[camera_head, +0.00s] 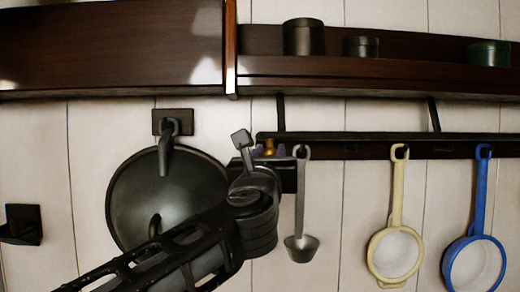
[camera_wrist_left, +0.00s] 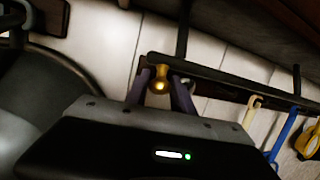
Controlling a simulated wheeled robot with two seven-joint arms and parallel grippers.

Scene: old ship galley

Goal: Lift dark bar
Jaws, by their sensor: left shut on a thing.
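The dark bar (camera_head: 365,136) runs level along the wall in the head view, below the shelf. It crosses the left wrist view (camera_wrist_left: 225,77) at a slant. A small brass knob (camera_head: 269,146) sits at the bar's left end. My left gripper (camera_head: 268,151) is at that end, with its two purple-grey fingers on either side of the knob. In the left wrist view the gripper (camera_wrist_left: 161,80) is shut on the brass knob (camera_wrist_left: 160,84). My wrist hides part of the wall below. My right gripper is not in view.
A grey ladle (camera_head: 301,205), a cream-handled pan (camera_head: 396,215) and a blue-handled pan (camera_head: 480,215) hang below the bar. A dark pan (camera_head: 130,200) hangs behind my left arm. The wooden shelf (camera_head: 380,72) above holds dark canisters (camera_head: 303,37).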

